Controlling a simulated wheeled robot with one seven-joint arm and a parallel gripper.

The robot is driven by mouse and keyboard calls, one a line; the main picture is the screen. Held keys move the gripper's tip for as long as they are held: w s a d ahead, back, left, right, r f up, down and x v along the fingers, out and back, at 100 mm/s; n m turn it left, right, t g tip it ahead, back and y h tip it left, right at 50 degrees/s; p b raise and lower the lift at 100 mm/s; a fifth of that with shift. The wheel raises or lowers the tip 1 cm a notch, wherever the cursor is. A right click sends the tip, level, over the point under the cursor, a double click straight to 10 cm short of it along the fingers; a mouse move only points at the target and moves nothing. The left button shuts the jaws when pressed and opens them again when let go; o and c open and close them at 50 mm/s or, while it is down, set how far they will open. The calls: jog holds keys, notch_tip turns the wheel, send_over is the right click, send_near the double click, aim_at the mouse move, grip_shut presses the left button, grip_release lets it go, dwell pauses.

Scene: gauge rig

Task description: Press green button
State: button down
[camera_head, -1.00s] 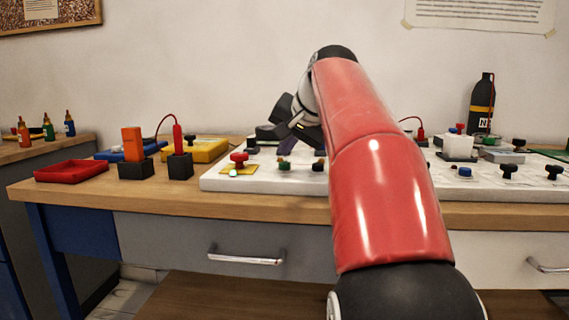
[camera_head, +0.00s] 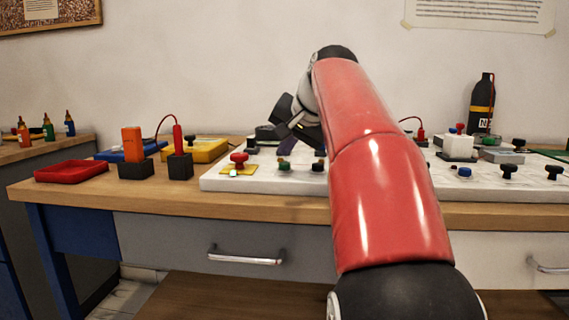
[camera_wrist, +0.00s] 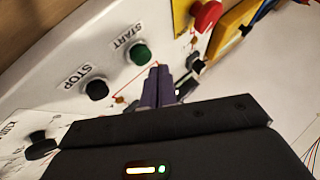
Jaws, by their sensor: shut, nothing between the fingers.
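The green button (camera_wrist: 139,54) sits on the white board beside the word START in the wrist view. In the head view the green button (camera_head: 284,166) is near the board's front edge. My gripper (camera_wrist: 157,70) is shut and empty, its two purple fingers side by side. The fingertips appear just beside the green button in the wrist view; I cannot tell whether they touch it.
A black STOP button (camera_wrist: 95,89) is beside the green one. A red knob on a yellow plate (camera_head: 239,160) stands to the left. A black knob (camera_wrist: 40,146) is at the wrist view's lower left. A red tray (camera_head: 72,172) and black blocks lie further left.

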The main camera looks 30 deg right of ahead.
aim_at(287, 164)
jog(key=shift+f, duration=0.15)
jog(key=shift+f, duration=0.25)
jog(key=shift+f+b, duration=0.55)
dwell(0.8)
dwell(0.3)
jog(key=shift+r+p, duration=0.95)
jog(key=shift+p, duration=0.1)
notch_tip(287, 164, up, 5)
jog(key=p, duration=0.5)
jog(key=shift+r, duration=0.1)
